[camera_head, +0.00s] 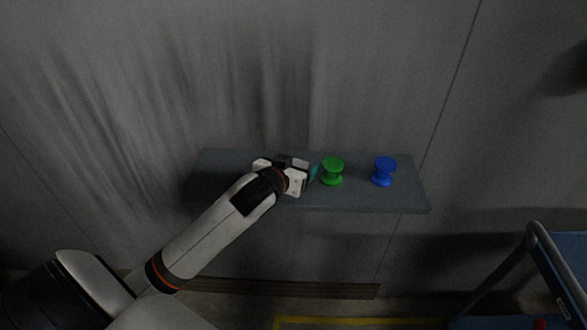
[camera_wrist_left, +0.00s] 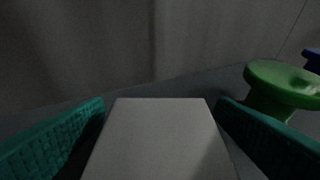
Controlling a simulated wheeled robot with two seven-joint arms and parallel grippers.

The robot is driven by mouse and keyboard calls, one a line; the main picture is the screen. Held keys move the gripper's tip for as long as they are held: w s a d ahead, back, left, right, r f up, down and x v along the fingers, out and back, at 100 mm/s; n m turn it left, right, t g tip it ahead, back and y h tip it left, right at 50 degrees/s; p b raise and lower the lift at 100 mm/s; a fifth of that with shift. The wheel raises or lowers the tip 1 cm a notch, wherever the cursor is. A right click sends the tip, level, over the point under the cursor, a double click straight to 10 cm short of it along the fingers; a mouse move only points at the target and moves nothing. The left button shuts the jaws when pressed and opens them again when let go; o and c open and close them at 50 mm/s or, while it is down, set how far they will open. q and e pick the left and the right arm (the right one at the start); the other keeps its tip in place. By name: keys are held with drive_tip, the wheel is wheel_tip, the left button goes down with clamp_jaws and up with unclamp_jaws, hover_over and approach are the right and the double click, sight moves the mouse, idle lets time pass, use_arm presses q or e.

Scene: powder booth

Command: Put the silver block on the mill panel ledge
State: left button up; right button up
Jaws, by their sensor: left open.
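The silver block (camera_wrist_left: 160,140) shows as a pale grey box between the two teal fingers of my left gripper (camera_wrist_left: 160,108) in the left wrist view. The fingers are open, one on each side of the block, with narrow dark gaps visible near their tips. In the head view my left gripper (camera_head: 304,168) is over the middle of the dark grey ledge (camera_head: 390,200), and the block is hidden behind it. The ledge surface (camera_wrist_left: 235,82) shows behind the block; the block's underside is hidden. My right gripper is not in view.
A green spool (camera_head: 333,171) stands on the ledge just right of my left gripper, and a blue spool (camera_head: 383,171) stands farther right. A grey wall rises behind the ledge. A blue cart (camera_head: 560,262) with a grey handle stands at the lower right.

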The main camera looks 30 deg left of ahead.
use_arm(q)
drive_tip(key=shift+w+f, duration=0.3)
drive_tip(key=shift+w, duration=0.35)
drive_tip(key=shift+a+r, duration=0.1)
drive_tip(key=c, duration=1.3)
